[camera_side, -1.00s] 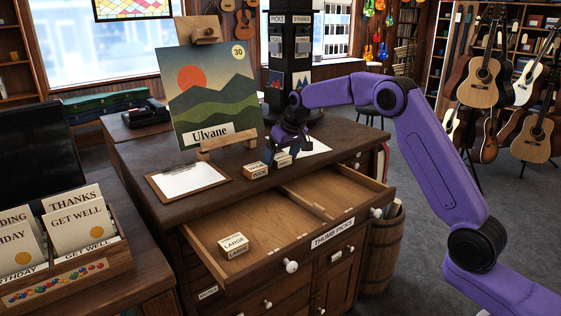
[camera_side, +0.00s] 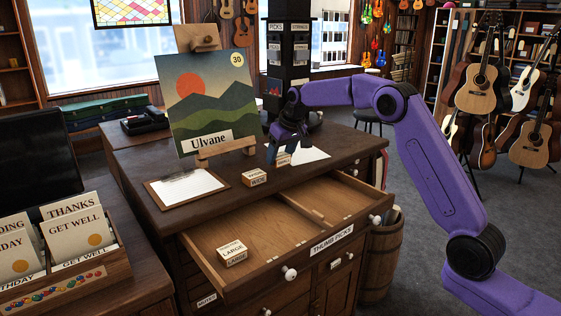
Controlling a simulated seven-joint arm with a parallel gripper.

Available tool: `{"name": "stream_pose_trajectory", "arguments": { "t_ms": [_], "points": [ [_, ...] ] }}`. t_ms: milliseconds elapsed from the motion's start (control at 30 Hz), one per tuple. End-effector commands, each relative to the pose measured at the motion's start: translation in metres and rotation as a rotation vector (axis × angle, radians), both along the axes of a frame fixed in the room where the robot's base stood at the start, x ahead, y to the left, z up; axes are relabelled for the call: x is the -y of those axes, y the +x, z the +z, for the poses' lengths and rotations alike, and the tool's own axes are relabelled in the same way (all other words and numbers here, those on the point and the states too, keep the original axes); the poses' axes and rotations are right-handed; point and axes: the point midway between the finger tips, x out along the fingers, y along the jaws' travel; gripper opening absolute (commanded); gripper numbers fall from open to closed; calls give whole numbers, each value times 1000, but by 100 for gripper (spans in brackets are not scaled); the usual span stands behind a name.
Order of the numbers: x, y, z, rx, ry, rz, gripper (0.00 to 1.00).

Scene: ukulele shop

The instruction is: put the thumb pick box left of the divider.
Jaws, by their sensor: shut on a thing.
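A small cream-and-brown thumb pick box (camera_side: 283,159) is between the fingers of my gripper (camera_side: 285,150), just above the countertop; the fingers cover part of it. A second, similar box (camera_side: 255,178) sits on the counter in front and to the left of it. The open drawer labelled THUMB PICKS (camera_side: 331,241) stands below the counter edge. A thin wooden divider (camera_side: 304,208) splits it into a left and a right compartment. A box marked LARGE (camera_side: 232,252) lies in the left compartment. The right compartment shows no box.
A clipboard (camera_side: 187,189) lies on the counter at the left. An easel with an Ulvane picture (camera_side: 208,105) stands behind it. A white sheet (camera_side: 308,153) lies beside my gripper. A card rack (camera_side: 75,262) is at lower left. The left compartment has free floor.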

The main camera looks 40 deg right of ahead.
Motion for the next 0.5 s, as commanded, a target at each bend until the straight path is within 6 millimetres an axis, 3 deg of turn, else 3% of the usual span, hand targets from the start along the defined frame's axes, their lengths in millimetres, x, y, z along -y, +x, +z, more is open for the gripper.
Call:
{"name": "stream_pose_trajectory", "arguments": {
  "t_ms": [367, 500],
  "points": [
    [-2, -51, 65, 6, 0, 1, 27],
    [-2, -78, 76, 3, 0, 1, 27]
  ]
}}
